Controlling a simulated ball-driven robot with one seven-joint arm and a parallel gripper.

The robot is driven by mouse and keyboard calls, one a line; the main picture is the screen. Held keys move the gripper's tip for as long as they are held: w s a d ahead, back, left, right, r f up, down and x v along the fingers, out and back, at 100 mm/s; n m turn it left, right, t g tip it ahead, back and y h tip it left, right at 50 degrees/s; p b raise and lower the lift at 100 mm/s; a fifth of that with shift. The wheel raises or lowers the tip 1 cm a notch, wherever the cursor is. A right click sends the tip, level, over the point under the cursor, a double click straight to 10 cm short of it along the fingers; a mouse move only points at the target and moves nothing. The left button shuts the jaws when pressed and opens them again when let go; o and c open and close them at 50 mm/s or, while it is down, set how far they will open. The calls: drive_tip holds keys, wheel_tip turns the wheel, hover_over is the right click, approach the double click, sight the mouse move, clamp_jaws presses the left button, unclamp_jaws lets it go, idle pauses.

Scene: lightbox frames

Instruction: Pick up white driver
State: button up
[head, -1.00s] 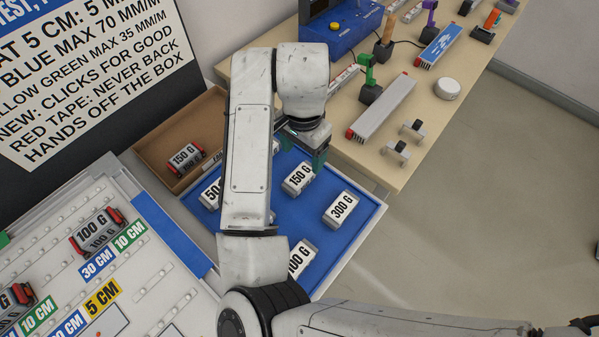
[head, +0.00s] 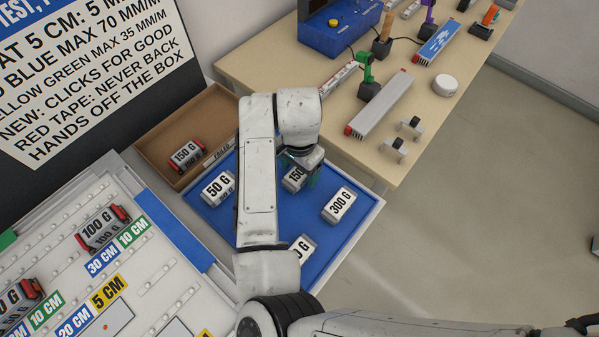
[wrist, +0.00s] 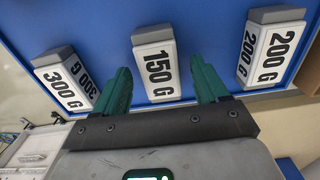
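Nothing in view is labelled a driver. White blocks with black weight labels lie in the blue tray (head: 327,262). The white 150 G block (head: 294,180) is partly hidden by my wrist in the head view. My gripper (head: 300,169) is over it. In the wrist view my gripper (wrist: 163,84) is open, its two green fingers apart, with the 150 G block (wrist: 157,65) between and just beyond them. I cannot tell whether the fingers touch it.
A brown box (head: 150,140) stands left, beside a pegged white panel (head: 150,265). The table (head: 260,65) holds a white puck (head: 445,85) and tools.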

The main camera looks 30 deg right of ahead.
sight(300, 172)
drive_tip(key=c, duration=1.2)
drive_tip(key=shift+r, duration=0.1)
drive_tip(key=shift+r, duration=0.45)
wheel_tip(300, 172, up, 2)
drive_tip(key=shift+r+b, duration=0.15)
drive_tip(key=shift+b, duration=0.5)
drive_tip(key=s+a+r, duration=0.1)
drive_tip(key=s+r, duration=0.2)
drive_tip(key=s, duration=0.1)
drive_tip(key=s+a+r+b, duration=0.1)
drive_tip(key=s+a+r, duration=0.1)
drive_tip(key=s+r, duration=0.1)
drive_tip(key=s+a+r, duration=0.2)
drive_tip(key=s+r, duration=0.1)
drive_tip(key=s, duration=0.3)
drive_tip(key=shift+r, duration=0.35)
